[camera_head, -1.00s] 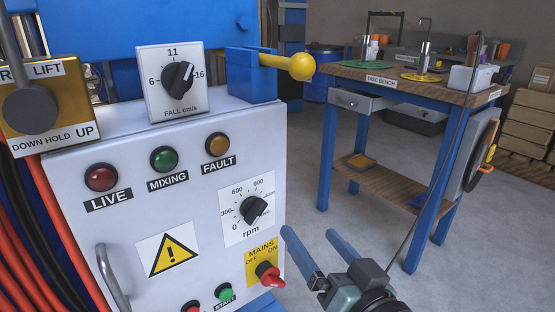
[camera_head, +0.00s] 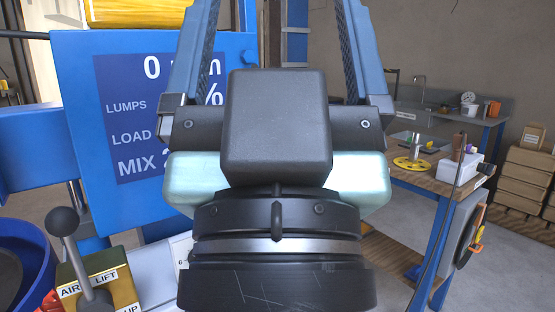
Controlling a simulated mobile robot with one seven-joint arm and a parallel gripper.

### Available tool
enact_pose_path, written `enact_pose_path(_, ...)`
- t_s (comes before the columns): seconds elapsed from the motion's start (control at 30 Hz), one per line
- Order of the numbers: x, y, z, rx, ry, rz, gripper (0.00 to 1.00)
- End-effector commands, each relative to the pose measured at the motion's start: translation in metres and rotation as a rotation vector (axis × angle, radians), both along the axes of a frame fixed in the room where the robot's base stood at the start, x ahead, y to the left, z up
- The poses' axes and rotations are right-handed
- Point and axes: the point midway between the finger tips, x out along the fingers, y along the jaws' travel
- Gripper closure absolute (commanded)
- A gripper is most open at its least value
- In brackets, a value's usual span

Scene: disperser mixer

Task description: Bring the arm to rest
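My gripper (camera_head: 278,30) fills the middle of the head view, close to the camera and pointing up. Its two blue fingers stand wide apart, with their tips cut off or nearly so by the top edge. I see nothing held between them. The black wrist and pale green gripper body hide much of what lies behind, including part of the blue display panel (camera_head: 72,130). The panel's screen (camera_head: 125,120) shows "0" on its top line, with LUMPS, LOAD and MIX below, partly covered.
The air lift box (camera_head: 125,292) with its black-knobbed lever (camera_head: 68,235) is at the lower left, beside a blue round vessel (camera_head: 30,262). Grey floor shows around the bench.

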Motion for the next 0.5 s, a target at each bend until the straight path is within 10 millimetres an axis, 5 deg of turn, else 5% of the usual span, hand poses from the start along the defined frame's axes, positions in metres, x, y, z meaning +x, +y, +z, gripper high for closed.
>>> enact_pose_path(0.03,0.0,0.0,0.033,0.0,0.001,0.0,0.1)
enact_pose_path(0.5,0.001,0.0,0.175,-0.001,0.003,0.001,0.1)
